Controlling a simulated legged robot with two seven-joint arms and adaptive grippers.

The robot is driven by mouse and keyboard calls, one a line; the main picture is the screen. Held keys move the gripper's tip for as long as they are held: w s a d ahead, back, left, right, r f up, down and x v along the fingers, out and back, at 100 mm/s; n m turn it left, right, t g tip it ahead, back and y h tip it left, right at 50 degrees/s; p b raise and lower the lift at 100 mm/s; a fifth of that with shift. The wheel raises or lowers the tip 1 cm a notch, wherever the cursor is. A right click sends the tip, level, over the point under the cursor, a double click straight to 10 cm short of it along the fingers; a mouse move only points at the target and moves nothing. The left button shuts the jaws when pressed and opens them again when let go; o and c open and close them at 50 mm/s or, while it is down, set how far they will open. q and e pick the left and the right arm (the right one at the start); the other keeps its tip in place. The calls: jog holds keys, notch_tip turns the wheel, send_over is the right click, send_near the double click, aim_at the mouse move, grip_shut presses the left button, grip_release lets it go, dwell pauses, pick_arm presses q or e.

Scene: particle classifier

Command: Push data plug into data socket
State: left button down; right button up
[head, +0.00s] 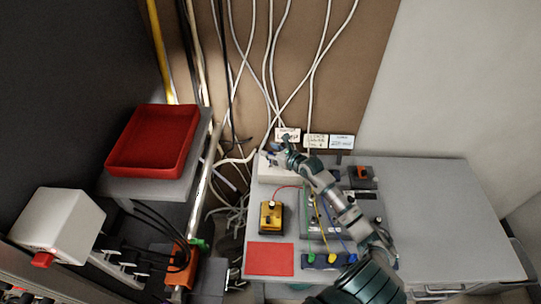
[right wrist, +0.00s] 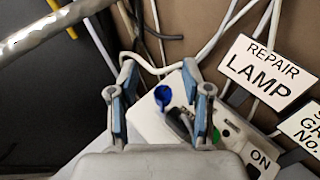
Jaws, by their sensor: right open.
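My right gripper (head: 279,153) is at the back left of the workbench, over a white box (head: 276,172). In the right wrist view the gripper (right wrist: 158,68) is open, its two blue-padded fingers apart. The white box (right wrist: 150,125) lies beyond and between the fingers. A round blue fitting (right wrist: 162,95) on it shows between the fingers, with a dark grey plug-like piece (right wrist: 181,123) beside it, close to the right finger. I cannot tell which is the data plug or the data socket. No object is gripped. My left gripper is out of view.
Labels, one reading REPAIR LAMP (right wrist: 268,70), stand behind the box. White cables (head: 270,60) hang down the brown wall. A red tray (head: 152,142) is at left. A yellow device (head: 271,217) and red mat (head: 270,259) lie in front. The bench's right side (head: 435,215) is clear.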

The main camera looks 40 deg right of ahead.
notch_tip(320, 180, up, 7)
jog(key=shift+f, duration=0.2)
jog(key=shift+f, duration=0.1)
dwell(0.5)
